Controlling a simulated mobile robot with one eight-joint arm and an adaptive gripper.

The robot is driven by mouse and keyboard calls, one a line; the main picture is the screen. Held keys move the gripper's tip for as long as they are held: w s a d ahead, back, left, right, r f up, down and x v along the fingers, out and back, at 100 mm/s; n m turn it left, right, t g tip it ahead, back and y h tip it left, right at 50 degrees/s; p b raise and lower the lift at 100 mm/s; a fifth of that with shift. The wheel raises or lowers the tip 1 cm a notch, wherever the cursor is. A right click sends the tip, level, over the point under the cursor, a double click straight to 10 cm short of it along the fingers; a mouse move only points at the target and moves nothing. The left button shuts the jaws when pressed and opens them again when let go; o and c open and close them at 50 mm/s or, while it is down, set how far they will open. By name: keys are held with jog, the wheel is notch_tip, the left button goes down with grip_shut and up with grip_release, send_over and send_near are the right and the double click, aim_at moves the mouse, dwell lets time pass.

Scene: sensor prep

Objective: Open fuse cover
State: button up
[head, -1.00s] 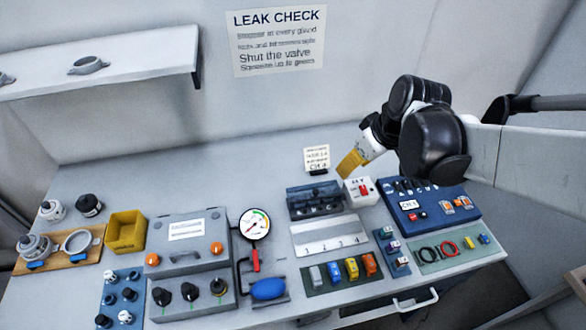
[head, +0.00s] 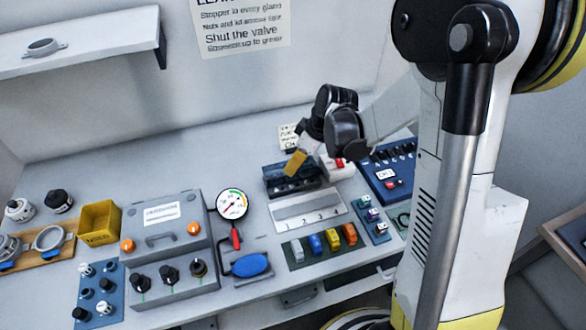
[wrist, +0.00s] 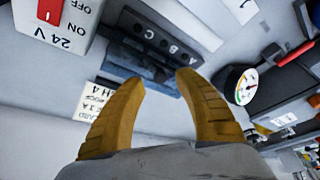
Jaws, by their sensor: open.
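The fuse block (head: 303,184) is a dark grey box behind the white numbered strip on the bench. In the wrist view the block (wrist: 157,38) has letters A, B and C and dark round sockets. A dark, flat cover-like panel (wrist: 140,66) lies along its near side in that view. I cannot tell whether this panel is shut or raised. My gripper (head: 294,164), with yellow fingers, is over the back of the block. In the wrist view my gripper (wrist: 163,78) is open and empty, its fingertips apart near the panel; contact cannot be told.
A white 24 V switch box (wrist: 60,25) stands close beside the block, with a small label card (wrist: 95,96) behind it. The pressure gauge (head: 232,204), the numbered strip (head: 306,211) and coloured fuses (head: 332,239) are nearby. A blue panel (head: 383,172) is to the right.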

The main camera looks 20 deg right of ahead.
jog(key=shift+w+a+f, duration=0.2)
jog(key=shift+f, duration=0.45)
grip_shut()
jog(key=shift+s, duration=0.1)
jog(key=shift+a+r, duration=0.15)
